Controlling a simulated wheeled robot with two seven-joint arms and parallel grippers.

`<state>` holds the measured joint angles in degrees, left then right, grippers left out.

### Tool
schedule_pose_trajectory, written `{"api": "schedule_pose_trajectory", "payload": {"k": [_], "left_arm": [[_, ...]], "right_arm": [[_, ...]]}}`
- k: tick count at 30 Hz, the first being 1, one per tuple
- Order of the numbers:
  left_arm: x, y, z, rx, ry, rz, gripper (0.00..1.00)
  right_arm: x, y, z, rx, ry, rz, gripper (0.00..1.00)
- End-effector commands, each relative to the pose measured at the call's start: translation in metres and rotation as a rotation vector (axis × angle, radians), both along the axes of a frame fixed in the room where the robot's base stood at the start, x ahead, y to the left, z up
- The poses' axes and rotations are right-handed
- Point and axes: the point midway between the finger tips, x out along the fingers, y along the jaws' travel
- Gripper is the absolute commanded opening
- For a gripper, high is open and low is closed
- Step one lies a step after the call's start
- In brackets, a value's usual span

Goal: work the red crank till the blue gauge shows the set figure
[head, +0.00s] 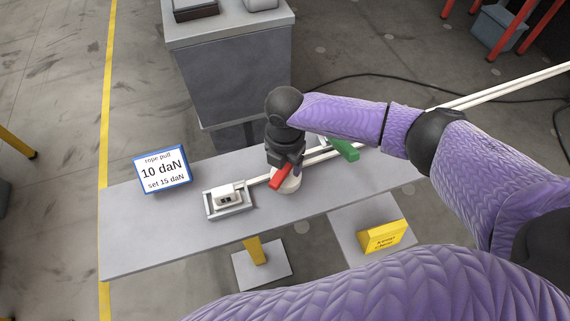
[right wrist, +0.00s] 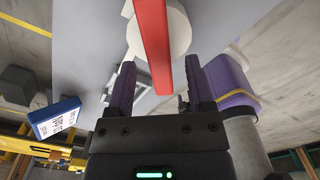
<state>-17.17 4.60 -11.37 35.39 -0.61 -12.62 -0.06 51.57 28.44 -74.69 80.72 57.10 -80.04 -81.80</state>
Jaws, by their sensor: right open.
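The blue-framed gauge (head: 162,169) stands on the left of the grey bench and reads "rope pull 10 daN", "set 15 daN". The red crank (head: 281,176) sits over a pale round drum (head: 291,184) near the bench's middle. In the right wrist view, the crank (right wrist: 152,45) is a long red bar reaching down between my finger tips. My right gripper (head: 285,161) is over the crank; its fingers (right wrist: 160,68) are open, one on each side of the bar, with visible gaps. The gauge also shows in the right wrist view (right wrist: 56,118). My left gripper is not in view.
A small white device (head: 229,196) sits in a grey tray left of the crank. A green lever (head: 345,149) and pale rods lie to the right. A grey pedestal (head: 232,75) stands behind.

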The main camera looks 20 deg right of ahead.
Motion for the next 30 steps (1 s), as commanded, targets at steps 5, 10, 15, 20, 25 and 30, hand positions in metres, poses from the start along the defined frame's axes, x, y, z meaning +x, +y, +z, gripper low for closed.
{"api": "schedule_pose_trajectory", "payload": {"k": [5, 10, 15, 20, 25, 30], "left_arm": [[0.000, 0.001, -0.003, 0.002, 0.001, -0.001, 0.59], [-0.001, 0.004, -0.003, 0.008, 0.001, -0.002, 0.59], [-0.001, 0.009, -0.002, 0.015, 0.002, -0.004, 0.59], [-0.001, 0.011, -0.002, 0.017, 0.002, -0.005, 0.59], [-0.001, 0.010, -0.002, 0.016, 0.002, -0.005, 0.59], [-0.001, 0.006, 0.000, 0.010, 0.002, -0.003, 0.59]], "right_arm": [[0.000, 0.001, -0.012, 0.001, -0.001, 0.000, 0.68], [0.000, 0.001, -0.012, 0.001, -0.001, 0.000, 0.68], [0.000, 0.001, -0.012, 0.001, -0.001, 0.000, 0.36], [0.000, 0.000, -0.012, 0.001, -0.001, 0.000, 0.02], [0.000, 0.000, -0.011, 0.001, -0.001, -0.001, 0.00], [0.000, 0.001, -0.011, 0.001, -0.001, -0.016, 0.00]]}}
